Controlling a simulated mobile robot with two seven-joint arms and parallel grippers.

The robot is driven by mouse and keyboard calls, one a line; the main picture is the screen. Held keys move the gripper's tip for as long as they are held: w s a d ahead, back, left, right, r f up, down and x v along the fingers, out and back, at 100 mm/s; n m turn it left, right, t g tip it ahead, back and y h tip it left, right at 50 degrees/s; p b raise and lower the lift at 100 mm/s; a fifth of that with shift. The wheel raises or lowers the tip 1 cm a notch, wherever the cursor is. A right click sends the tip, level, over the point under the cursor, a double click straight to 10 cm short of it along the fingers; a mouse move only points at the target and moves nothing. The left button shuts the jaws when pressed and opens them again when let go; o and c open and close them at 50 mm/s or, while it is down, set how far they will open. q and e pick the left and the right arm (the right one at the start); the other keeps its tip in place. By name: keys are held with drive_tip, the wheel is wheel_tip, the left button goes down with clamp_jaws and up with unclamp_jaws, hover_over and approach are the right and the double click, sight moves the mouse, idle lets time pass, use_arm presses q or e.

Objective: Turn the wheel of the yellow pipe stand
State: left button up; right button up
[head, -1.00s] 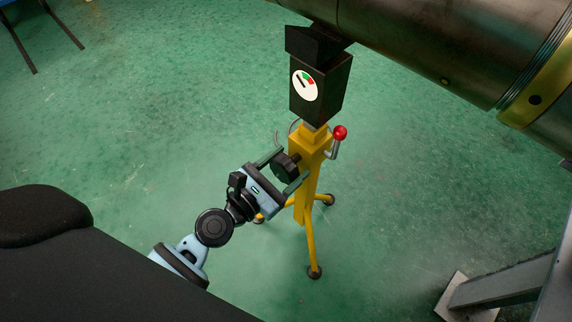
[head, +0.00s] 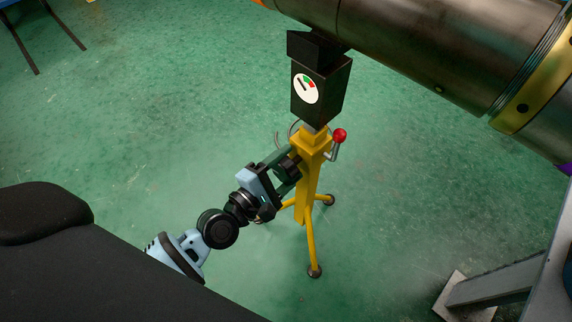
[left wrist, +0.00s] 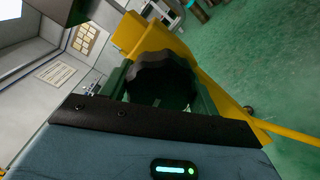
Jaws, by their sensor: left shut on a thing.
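The yellow pipe stand (head: 308,190) stands upright on the floor on splayed legs. It has a black head with a round gauge (head: 306,88) and a red-knobbed lever (head: 340,136). Its wheel, a dark scalloped knob (left wrist: 162,78), is on the side facing my left gripper. The wheel (head: 290,169) is partly covered by the fingers in the head view. My left gripper (head: 286,166) is shut on the wheel, with a green finger on each side of it. The left wrist view shows the wheel between the fingers, close to the yellow post. My right gripper is not in view.
A large metal pipe (head: 440,45) with a brass-coloured band lies above and right of the stand's head. A grey metal support (head: 500,283) stands at lower right. The green floor (head: 140,130) left of the stand is clear.

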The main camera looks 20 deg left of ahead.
use_arm(q)
drive_tip(key=m+p, duration=0.2)
drive_tip(key=m, duration=0.3)
drive_tip(key=shift+r+m, duration=0.1)
drive_tip(key=shift+m, duration=0.2)
drive_tip(key=m+p, duration=0.1)
drive_tip(key=m, duration=0.3)
drive_tip(key=shift+r+p, duration=0.1)
drive_tip(key=shift+p, duration=0.3)
drive_tip(key=m+p, duration=0.1)
drive_tip(key=m, duration=0.3)
drive_tip(key=shift+p, duration=0.35)
drive_tip(key=shift+m+p, duration=0.35)
drive_tip(key=shift+m, duration=0.55)
drive_tip(key=m+p, duration=0.1)
drive_tip(key=m, duration=0.1)
drive_tip(key=shift+m, duration=0.4)
drive_tip(key=m+p, duration=0.1)
drive_tip(key=m, duration=0.1)
drive_tip(key=shift+d+m, duration=0.1)
drive_tip(key=shift+m, duration=0.9)
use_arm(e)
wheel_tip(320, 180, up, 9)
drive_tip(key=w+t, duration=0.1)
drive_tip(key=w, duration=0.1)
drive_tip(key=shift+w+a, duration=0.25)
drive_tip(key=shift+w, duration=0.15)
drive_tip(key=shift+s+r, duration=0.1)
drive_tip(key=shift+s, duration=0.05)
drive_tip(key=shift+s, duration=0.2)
